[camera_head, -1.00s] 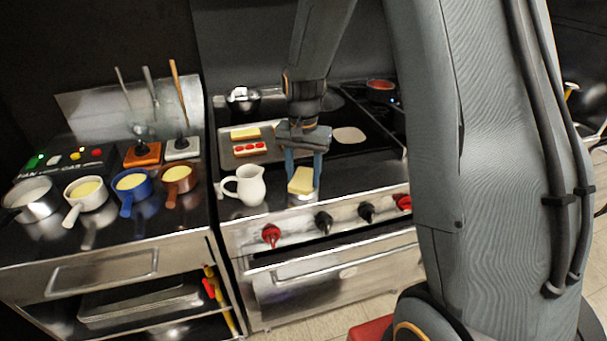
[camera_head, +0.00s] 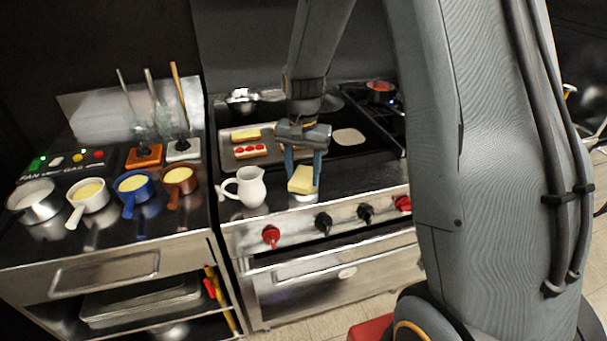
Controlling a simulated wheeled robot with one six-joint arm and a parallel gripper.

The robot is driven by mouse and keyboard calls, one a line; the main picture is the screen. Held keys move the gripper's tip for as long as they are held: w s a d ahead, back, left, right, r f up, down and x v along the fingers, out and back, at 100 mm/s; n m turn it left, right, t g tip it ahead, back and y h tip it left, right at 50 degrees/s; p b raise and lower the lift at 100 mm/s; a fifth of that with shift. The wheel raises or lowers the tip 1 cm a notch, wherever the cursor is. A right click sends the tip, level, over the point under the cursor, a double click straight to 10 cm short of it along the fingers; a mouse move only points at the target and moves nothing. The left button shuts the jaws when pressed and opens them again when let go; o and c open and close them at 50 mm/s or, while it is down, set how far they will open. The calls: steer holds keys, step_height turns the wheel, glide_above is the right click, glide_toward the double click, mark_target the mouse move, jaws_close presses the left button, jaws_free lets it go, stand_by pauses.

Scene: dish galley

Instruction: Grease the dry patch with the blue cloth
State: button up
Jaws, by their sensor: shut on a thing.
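My gripper (camera_head: 303,186), with two bluish fingers, points down at the front edge of the cooker. It is shut on a pale yellow block (camera_head: 301,179), which looks slightly tilted. A small pale dish or base (camera_head: 303,198) shows just under the block; I cannot tell whether they touch. A pale round patch (camera_head: 349,136) lies on the dark griddle top (camera_head: 352,158), behind and to the right of my gripper. It may be the dry patch. I see no blue cloth.
A white jug (camera_head: 250,187) stands just left of my gripper. A tray (camera_head: 232,162) with yellow and red-dotted pieces lies behind it. Several small pans, one blue (camera_head: 132,190), stand on the left counter. A red pot (camera_head: 381,88) is at the back right.

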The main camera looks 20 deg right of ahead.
mark_target(303, 177)
steer(key=shift+r+p, duration=1.9)
steer(key=shift+r, duration=0.95)
